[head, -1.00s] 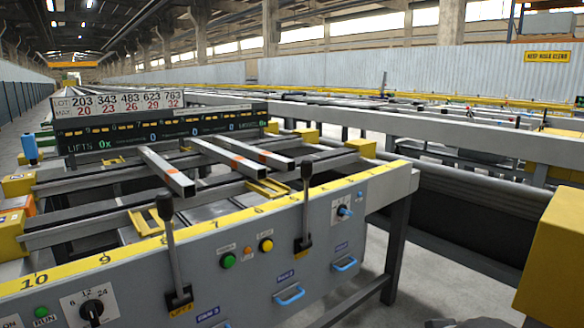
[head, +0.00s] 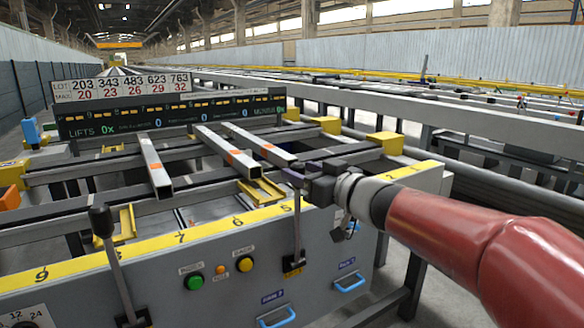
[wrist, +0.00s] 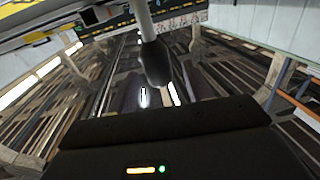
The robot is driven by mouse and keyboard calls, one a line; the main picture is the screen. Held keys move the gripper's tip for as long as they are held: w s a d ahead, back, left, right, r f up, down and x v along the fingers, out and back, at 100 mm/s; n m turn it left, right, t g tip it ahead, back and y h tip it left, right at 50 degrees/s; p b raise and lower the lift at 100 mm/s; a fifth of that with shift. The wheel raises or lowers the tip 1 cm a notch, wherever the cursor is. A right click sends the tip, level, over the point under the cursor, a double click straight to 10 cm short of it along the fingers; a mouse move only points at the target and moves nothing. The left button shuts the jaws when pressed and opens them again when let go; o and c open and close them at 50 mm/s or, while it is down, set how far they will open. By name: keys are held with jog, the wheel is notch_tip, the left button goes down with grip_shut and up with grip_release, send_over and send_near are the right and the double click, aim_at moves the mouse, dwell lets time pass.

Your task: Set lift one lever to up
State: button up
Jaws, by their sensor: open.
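Two levers with black knobs stand on the front of the grey console. The right lever (head: 297,228) appears to be the lift one lever, though its label is too small to read surely; it stands nearly upright. My gripper (head: 299,177) is open at its top and covers the knob in the head view. In the wrist view the pale shaft and dark knob (wrist: 157,66) of this lever reach down from the top, in front of my open gripper (wrist: 158,95). Contact cannot be told. The left lever (head: 117,270) stands apart, leaning slightly left.
Green (head: 194,283) and yellow (head: 245,264) buttons sit left of the right lever. Blue handles (head: 351,283) are below it. Metal bars (head: 225,150) lie across the table behind the levers. A display board (head: 165,118) stands behind, at left.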

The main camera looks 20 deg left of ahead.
jog(key=x, duration=0.4)
grip_shut()
dwell(0.4)
